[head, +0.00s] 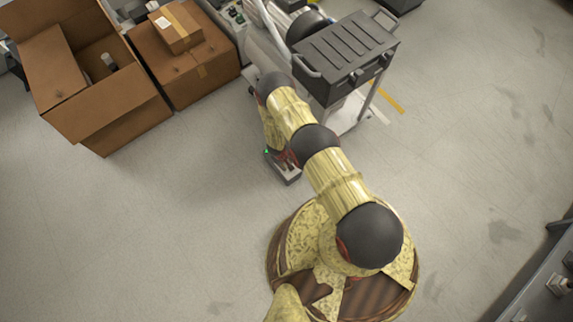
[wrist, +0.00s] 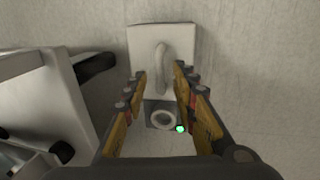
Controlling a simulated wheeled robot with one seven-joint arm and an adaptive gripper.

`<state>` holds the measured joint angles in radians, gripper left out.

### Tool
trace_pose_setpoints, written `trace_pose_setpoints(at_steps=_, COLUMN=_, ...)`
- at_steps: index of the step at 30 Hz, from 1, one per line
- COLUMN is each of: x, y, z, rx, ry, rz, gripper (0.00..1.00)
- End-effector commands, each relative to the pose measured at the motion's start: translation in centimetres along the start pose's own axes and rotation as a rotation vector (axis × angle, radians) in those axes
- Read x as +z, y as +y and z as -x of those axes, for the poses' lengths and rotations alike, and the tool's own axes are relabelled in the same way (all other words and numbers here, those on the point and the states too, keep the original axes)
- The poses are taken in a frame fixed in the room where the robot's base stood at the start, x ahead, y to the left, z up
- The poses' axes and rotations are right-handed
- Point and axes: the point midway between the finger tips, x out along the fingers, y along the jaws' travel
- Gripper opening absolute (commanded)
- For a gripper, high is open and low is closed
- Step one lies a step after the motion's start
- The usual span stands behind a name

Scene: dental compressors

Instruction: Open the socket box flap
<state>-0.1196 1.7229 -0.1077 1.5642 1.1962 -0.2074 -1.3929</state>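The socket box is a small pale box (head: 286,177) low down beyond my arm in the head view, partly hidden by the arm's end. In the wrist view a pale panel (wrist: 140,40) carries a curved, raised handle (wrist: 162,60). Below it is a dark grey square with a round ring-like socket (wrist: 164,119) and a green light (wrist: 180,128). I cannot tell whether the panel is the flap or how far it is lifted. My gripper (wrist: 160,72) is open, its fingers on either side of the handle with gaps visible. Contact cannot be seen.
A wheeled cart with a dark ribbed top (head: 345,55) stands close behind the box; pale equipment (wrist: 50,100) fills the wrist view's left. Cardboard boxes (head: 110,115) stand at upper left. A bench edge (head: 540,285) is at lower right. Floor between is clear.

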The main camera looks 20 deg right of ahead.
Motion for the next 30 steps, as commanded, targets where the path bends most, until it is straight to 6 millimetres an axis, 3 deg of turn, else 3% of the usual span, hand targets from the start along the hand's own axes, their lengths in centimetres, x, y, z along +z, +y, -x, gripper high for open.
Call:
trace_pose_setpoints(at_steps=11, x=-0.06, y=0.01, z=-0.66, rx=0.0, ry=0.001, rz=-0.001, gripper=0.28)
trace_pose_setpoints(at_steps=26, x=-0.04, y=0.0, z=-0.67, rx=0.0, ry=0.001, rz=-0.001, gripper=0.0)
trace_pose_setpoints(at_steps=30, x=-0.04, y=-0.01, z=-0.67, rx=0.0, ry=0.0, rz=-0.001, gripper=0.0)
